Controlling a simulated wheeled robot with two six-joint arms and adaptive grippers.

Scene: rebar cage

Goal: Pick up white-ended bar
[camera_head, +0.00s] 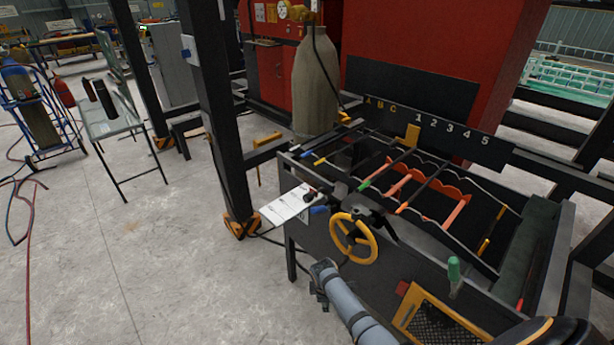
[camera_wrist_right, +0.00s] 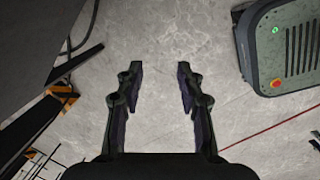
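A dark bench frame (camera_head: 400,262) holds several slim bars across its slotted rails in the head view. I cannot make out a white end on any bar. My right gripper (camera_wrist_right: 160,82) is open and empty in the right wrist view, with bare floor between its fingers. A grey arm link of mine (camera_head: 350,308) rises from the bottom of the head view; its dark end is too unclear to show finger state.
A yellow handwheel (camera_head: 354,239) and a green-handled tool (camera_head: 454,271) are on the bench's front. A dark post (camera_head: 220,110) stands to its left. A grey box (camera_wrist_right: 284,48) with a green light and red button is right in the wrist view.

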